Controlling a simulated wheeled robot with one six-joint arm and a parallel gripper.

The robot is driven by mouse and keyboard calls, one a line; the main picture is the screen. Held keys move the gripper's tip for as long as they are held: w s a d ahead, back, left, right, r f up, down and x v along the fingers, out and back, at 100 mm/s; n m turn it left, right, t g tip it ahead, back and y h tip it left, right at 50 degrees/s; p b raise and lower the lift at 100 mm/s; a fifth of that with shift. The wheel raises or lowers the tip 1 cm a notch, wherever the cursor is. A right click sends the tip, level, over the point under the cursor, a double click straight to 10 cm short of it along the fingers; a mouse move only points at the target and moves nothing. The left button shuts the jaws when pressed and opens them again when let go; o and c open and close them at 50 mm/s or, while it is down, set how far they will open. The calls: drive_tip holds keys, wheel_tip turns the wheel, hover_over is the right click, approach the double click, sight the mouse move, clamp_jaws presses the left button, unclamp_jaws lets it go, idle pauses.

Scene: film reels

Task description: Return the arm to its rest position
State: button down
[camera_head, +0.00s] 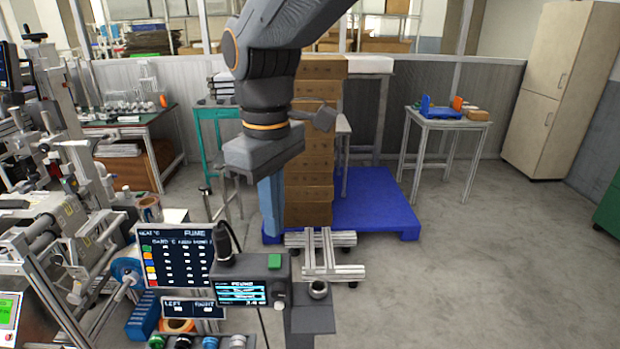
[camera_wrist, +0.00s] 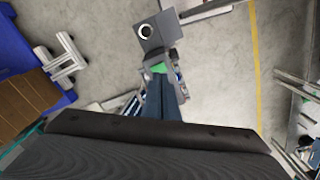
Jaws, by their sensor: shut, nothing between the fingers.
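My arm (camera_head: 268,70) reaches in from the top of the head view and hangs downward near the middle. My gripper (camera_head: 272,228) points down with its long blue fingers together and nothing between them. It is in front of the stacked cardboard boxes and above the small display unit, apart from both as far as I can tell. In the wrist view, the dark gripper body fills the bottom and the shut blue fingers (camera_wrist: 160,88) point up the picture. Below them is a grey device with a green part (camera_wrist: 158,68).
A display unit (camera_head: 240,292) and a fume panel (camera_head: 178,255) stand low in front. Machinery (camera_head: 60,220) crowds the left. Boxes (camera_head: 308,180) stand on a blue pallet (camera_head: 375,205) behind. The floor at right (camera_head: 480,270) is open, up to a small table (camera_head: 447,121).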

drive_tip(key=d+f+m+b, duration=0.2)
drive_tip(key=d+f+m, duration=0.4)
drive_tip(key=d+f, duration=0.4)
drive_tip(key=w+d+f+m+t+b, duration=0.1)
drive_tip(key=d+f+m+b, duration=0.2)
drive_tip(key=d, duration=1.6)
wheel_tip(320, 180, down, 8)
drive_tip(key=m, duration=0.4)
drive_tip(key=shift+w+b, duration=0.25)
drive_tip(key=shift+b, duration=0.05)
drive_tip(key=shift+d+r, duration=0.1)
